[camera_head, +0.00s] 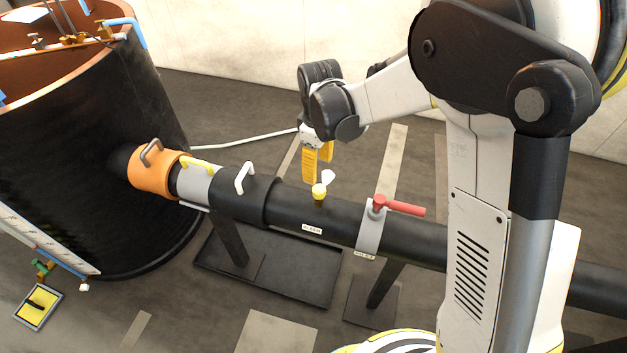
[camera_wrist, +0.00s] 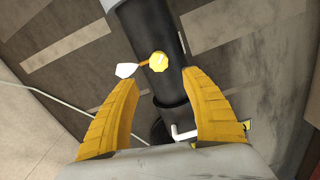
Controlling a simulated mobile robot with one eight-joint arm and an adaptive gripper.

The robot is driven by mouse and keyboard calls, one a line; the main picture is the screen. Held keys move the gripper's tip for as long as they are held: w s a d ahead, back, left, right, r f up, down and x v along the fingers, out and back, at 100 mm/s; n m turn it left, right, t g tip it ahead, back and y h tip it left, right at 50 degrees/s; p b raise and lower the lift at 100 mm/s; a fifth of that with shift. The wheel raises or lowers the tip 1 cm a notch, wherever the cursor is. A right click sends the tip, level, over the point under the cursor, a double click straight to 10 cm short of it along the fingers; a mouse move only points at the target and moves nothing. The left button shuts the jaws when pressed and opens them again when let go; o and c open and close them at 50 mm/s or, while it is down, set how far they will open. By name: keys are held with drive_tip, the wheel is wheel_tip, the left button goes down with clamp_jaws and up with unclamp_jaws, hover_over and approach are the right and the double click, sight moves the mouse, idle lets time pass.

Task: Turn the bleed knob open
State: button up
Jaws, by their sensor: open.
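The bleed knob (camera_head: 319,191) is a small yellow knob on top of the black pipe (camera_head: 340,219). A white tag or spout (camera_head: 328,177) sticks out beside it. In the wrist view the yellow knob (camera_wrist: 158,61) lies beyond the fingertips, between their lines, with the white piece (camera_wrist: 126,70) to its left. My gripper (camera_head: 318,168) has yellow fingers and hangs above the pipe, close to the knob, pointing down. In the wrist view my gripper (camera_wrist: 160,78) is open, with nothing between its fingers. The fingers appear apart from the knob.
A red lever handle (camera_head: 400,206) stands on a grey collar to the right of the knob. A white handle (camera_head: 245,178), a yellow handle (camera_head: 197,165) and an orange coupling (camera_head: 153,175) are to the left, near a large black tank (camera_head: 80,150). A dark tray (camera_head: 275,268) lies beneath the pipe.

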sight(318, 188)
wheel_tip(318, 188, down, 10)
drive_tip(key=b, duration=0.3)
drive_tip(key=shift+d, duration=0.1)
drive_tip(key=c, duration=1.2)
